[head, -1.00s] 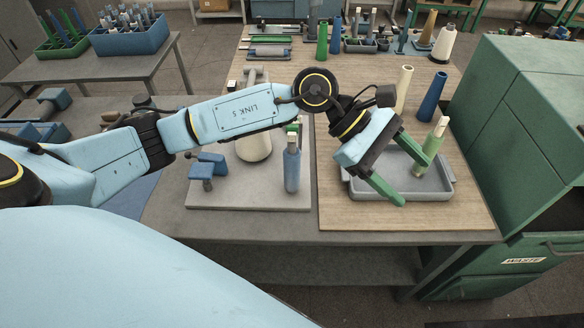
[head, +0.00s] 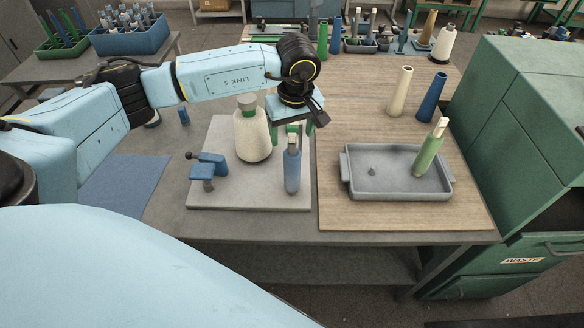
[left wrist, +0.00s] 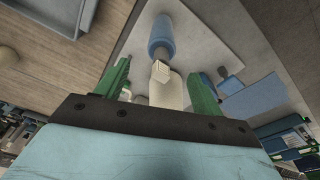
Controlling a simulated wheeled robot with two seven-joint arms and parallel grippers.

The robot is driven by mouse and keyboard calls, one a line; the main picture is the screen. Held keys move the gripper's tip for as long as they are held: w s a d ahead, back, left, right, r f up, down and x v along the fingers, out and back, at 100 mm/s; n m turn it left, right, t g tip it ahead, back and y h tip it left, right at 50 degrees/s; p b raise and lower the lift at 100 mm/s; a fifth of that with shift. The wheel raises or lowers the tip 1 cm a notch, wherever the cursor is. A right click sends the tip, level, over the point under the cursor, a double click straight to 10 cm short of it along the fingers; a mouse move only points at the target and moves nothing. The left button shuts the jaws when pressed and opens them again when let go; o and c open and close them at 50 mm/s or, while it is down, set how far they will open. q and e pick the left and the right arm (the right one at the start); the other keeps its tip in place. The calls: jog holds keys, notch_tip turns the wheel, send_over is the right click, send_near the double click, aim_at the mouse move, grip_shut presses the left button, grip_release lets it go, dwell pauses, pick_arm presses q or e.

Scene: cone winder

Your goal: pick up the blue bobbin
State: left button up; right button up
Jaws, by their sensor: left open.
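A blue bobbin (head: 292,172) with a pale tip stands upright on the grey plate at the middle of the bench. It also shows in the left wrist view (left wrist: 161,36), beyond the fingers. My left gripper (head: 291,136) is open, its green fingers pointing down just behind and above the bobbin's top. In the left wrist view its two fingers (left wrist: 160,88) are spread wide with nothing gripped between them. Another blue bobbin (head: 432,97) stands at the right, beside a cream one (head: 400,91). My right gripper is not in view.
A cream yarn cone (head: 252,136) and a blue clamp-like fitting (head: 209,167) stand on the grey plate (head: 240,201), left of the bobbin. A grey tray (head: 395,194) holds a leaning green bobbin (head: 429,148). A green cabinet (head: 520,130) bounds the right side.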

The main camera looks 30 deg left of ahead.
aim_at(292, 142)
pick_arm(q)
jog(key=shift+f+p, duration=0.5)
jog(key=shift+f, duration=2.5)
jog(key=c, duration=0.9)
jog(key=shift+r, duration=0.15)
jog(key=shift+c, duration=0.2)
